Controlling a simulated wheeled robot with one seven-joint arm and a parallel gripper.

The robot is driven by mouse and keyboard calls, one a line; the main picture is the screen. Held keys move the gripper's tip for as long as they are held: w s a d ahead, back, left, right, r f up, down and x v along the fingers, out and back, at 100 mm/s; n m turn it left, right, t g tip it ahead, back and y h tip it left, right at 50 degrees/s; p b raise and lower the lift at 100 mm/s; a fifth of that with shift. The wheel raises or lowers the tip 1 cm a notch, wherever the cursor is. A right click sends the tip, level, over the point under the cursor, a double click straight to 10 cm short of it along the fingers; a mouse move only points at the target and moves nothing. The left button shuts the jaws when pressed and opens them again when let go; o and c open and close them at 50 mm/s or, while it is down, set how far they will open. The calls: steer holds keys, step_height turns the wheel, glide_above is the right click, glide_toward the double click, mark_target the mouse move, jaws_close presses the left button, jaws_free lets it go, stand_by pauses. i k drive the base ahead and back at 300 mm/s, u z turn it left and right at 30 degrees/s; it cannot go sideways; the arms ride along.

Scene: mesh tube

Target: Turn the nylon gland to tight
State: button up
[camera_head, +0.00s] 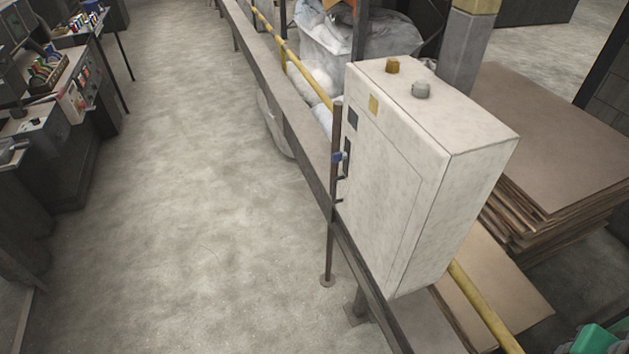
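A pale metal cabinet (394,190) stands right of the middle in the head view, its top face visible. Two glands sit upright on that top. The grey one (421,90), which looks like the nylon gland, is nearer the front edge. A brass-coloured gland (392,65) is behind it to the left. The grey gland is small here, and I cannot tell how tight it is. No cable shows in either gland.
A dark post (333,215) stands at the cabinet's left side, beside a long rail (284,115). Stacked brown sheets (560,140) lie to the right, with white bags (365,38) behind. Work benches (62,85) line the far left. The floor (180,180) between is clear.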

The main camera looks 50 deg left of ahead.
mark_target(421, 88)
steer(key=u, duration=1.2)
steer(key=i, duration=0.5)
steer(key=k, duration=0.4)
steer(key=i, duration=0.4)
steer(key=u, duration=1.1)
steer(key=k, duration=0.65)
steer(key=z, duration=0.3)
